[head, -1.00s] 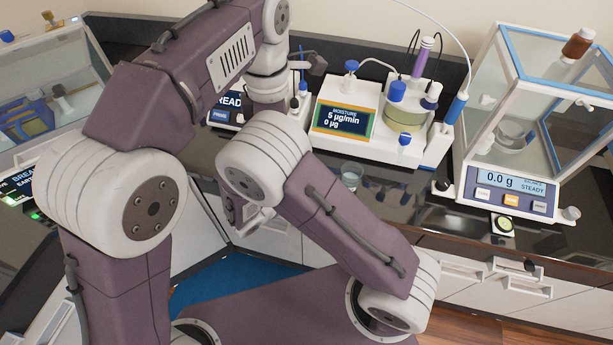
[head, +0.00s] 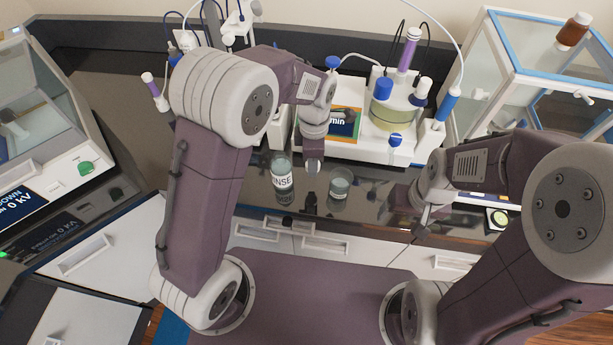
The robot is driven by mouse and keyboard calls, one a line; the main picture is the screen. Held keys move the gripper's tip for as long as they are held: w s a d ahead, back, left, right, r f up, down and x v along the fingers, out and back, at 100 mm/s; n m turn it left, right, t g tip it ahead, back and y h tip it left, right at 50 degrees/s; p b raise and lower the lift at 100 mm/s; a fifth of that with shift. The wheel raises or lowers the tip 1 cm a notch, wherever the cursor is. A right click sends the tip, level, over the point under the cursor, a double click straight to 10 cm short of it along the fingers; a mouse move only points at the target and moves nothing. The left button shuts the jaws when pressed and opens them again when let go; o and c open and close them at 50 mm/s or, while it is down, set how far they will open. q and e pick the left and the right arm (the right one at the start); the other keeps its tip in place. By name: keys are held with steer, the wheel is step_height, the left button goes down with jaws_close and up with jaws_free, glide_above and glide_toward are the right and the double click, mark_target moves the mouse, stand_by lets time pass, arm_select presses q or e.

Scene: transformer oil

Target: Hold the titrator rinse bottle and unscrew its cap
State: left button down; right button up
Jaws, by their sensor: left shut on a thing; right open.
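The rinse bottle (head: 282,181) is a clear vessel with a white label, of which "INSE" can be read. It stands upright on the dark glossy counter, and my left arm partly covers it. I cannot make out a cap on it. My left gripper (head: 313,166) points down just right of the bottle. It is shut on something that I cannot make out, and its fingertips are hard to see. My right gripper (head: 422,216) is open and empty, to the right of the bottle and apart from it, near the counter's front edge.
A clear beaker (head: 340,184) stands right of my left gripper. The moisture titrator (head: 392,148) is behind it, with a jar and tubes. A glass-walled balance (head: 535,75) stands at the right, and an oil tester (head: 40,130) at the left.

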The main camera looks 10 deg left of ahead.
arm_select(q)
glide_above(312, 184)
step_height(312, 184, down, 5)
steer(key=shift+w+d+f, duration=0.1)
steer(key=shift+f, duration=0.1)
steer(key=f, duration=0.3)
steer(key=shift+s+f, duration=0.1)
steer(key=shift+s, duration=0.15)
steer(key=shift+w+f, duration=0.15)
steer(key=shift+f, duration=0.1)
steer(key=c, duration=1)
jaws_free()
steer(key=shift+o, duration=0.2)
step_height(312, 184, up, 12)
steer(key=shift+r, duration=0.1)
steer(key=s+a+f+m+t, duration=0.1)
steer(key=s+a+f+m, duration=0.2)
steer(key=s+a+m, duration=0.9)
steer(key=a+m, duration=0.1)
steer(key=m, duration=0.6)
steer(key=shift+s, duration=0.4)
